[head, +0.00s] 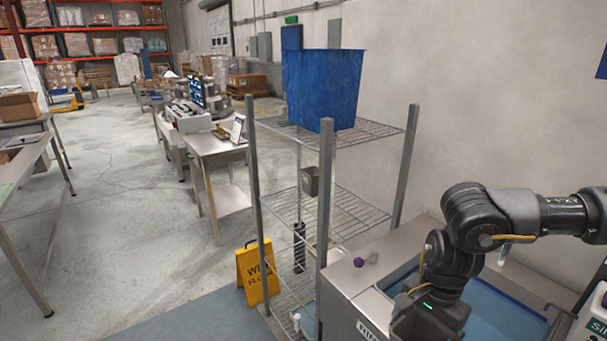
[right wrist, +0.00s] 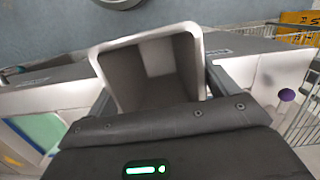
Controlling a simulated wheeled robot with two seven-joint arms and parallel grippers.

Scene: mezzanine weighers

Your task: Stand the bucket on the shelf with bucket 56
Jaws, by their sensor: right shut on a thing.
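My right gripper (right wrist: 158,90) is shut on a grey, square-mouthed bucket (right wrist: 140,70) with a pale rim; its open mouth faces the right wrist camera. In the head view my right arm reaches down at the lower right, and the gripper (head: 418,322) is cut off by the frame's edge, the held bucket not visible there. A wire shelf unit (head: 365,131) stands left of this arm. A small dark grey bucket (head: 311,181) is at its middle level, behind a post; I cannot read any number on it. My left gripper is not in view.
A large blue bin (head: 325,90) fills much of the top shelf. A dark cylinder (head: 299,247) stands lower down. A steel bench (head: 350,285) with a purple-ended object (head: 359,262) adjoins the shelf unit. A yellow wet-floor sign (head: 256,274) stands at its left.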

